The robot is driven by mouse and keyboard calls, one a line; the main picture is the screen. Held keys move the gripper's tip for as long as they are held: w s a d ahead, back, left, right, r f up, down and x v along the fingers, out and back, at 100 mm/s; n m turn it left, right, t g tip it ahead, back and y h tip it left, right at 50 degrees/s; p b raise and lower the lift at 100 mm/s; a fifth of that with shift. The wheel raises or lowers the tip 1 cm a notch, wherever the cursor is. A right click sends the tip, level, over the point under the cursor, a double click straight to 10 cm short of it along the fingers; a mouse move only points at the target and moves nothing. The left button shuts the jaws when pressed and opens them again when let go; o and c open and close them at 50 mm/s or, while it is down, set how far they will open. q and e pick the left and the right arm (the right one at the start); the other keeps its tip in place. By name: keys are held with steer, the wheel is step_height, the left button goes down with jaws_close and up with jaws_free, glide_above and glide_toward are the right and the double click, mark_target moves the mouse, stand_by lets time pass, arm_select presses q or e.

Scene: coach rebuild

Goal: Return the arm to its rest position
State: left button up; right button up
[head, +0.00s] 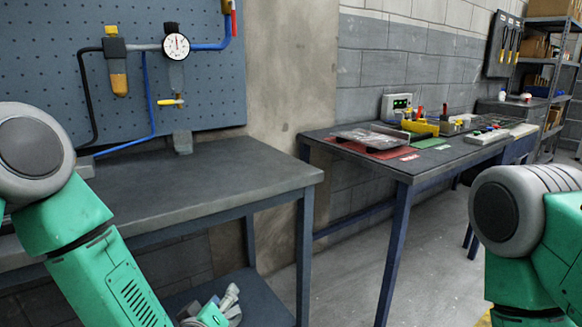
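My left arm (100,265) comes in from the left, green with a grey round joint, and hangs down in front of the near bench. My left gripper (229,299) shows only in part at the bottom edge, grey by a green link. It is low, in front of the bench's lower shelf, and too small and cut off to tell its opening. No held object shows there. My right arm (545,235) is at the right edge, bent at a grey joint, and its gripper is out of frame.
The near grey bench (225,180) has a mostly bare top and a lower shelf (262,300). A blue pegboard (60,60) with a pressure gauge (176,46) stands behind it. A second bench (445,160) holds tools and parts. Open floor (430,270) lies between it and my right arm.

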arm_select(q)
steer(key=s+a+f+m+g+p, duration=0.1)
steer(key=s+a+f+m+g, duration=0.3)
steer(key=s+f, duration=0.55)
steer(key=s+a+f+m+g, duration=0.1)
steer(key=s+a+g, duration=0.2)
steer(key=s, duration=0.5)
steer(key=s+a+f+m+g+y+p, duration=0.1)
steer(key=s+a+f+g, duration=0.1)
steer(key=s, duration=0.6)
steer(key=s+a+f+m+g+y+p, duration=0.1)
steer(key=s+a+f+g, duration=0.1)
steer(key=s+a+g, duration=0.3)
steer(key=s, duration=0.4)
steer(key=shift+f, duration=0.25)
